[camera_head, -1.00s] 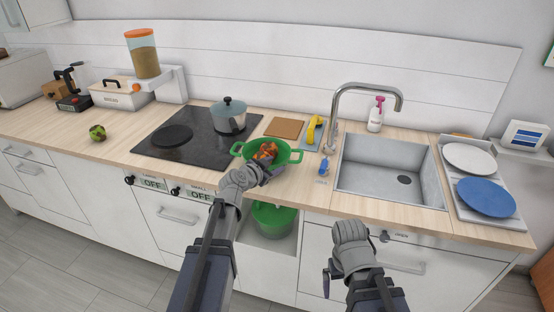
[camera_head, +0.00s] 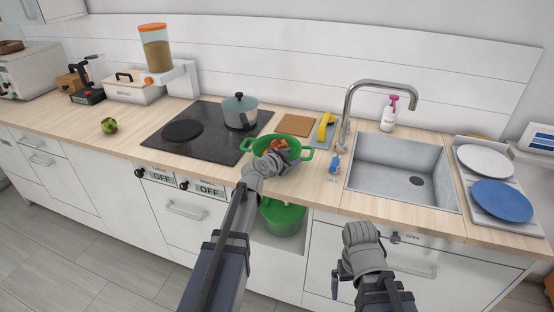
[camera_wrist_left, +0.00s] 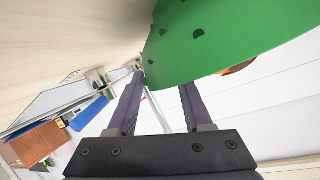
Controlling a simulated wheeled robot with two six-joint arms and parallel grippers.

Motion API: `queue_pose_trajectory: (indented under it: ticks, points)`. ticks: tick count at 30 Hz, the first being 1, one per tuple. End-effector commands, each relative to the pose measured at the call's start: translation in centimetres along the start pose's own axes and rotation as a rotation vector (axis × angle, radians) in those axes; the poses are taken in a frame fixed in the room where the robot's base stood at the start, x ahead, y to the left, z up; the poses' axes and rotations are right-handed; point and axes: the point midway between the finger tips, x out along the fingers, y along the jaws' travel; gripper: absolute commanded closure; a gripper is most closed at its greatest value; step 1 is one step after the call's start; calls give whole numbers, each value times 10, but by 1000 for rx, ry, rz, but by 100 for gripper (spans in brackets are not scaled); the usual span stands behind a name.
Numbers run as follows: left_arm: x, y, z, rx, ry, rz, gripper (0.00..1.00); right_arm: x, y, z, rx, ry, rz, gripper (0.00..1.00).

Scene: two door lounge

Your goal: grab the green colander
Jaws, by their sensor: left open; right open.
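The green colander (camera_head: 307,154) stands on the wooden counter between the stove and the sink, with orange pieces in it. My left gripper (camera_head: 279,158) is at the colander's front side in the head view and hides part of its front. In the left wrist view the colander's green wall with dark holes (camera_wrist_left: 215,40) fills the top. There the two fingers of my left gripper (camera_wrist_left: 163,84) are spread apart, with their tips close to the wall; I cannot tell whether they touch it. My right gripper (camera_head: 362,236) is empty in front of the cabinets, below the counter edge.
A pot (camera_head: 240,113) stands on the black stove (camera_head: 205,138) to the left. A yellow-handled item (camera_head: 325,123) and a blue item (camera_head: 335,165) lie right of the colander, before the sink (camera_head: 408,170). A green bin (camera_head: 283,218) sits in the open niche below.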

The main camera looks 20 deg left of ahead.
Motion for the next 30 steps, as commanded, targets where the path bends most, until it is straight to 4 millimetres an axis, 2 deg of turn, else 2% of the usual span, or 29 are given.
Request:
queue_pose_trajectory:
  ticks: [1,4,12,25,30]
  points:
    - [13,0,1,0,1,2,50,5,0,0,0,0,0,0]
    - [26,0,1,0,0,2,50,10,-1,-1,0,0,0,0]
    - [28,0,0,0,0,0,50,10,-1,-1,0,0,0,0]
    - [28,0,0,-1,0,1,98,10,-1,-1,0,0,0,0]
    - [28,0,0,0,0,1,100,10,-1,-1,0,0,0,0]
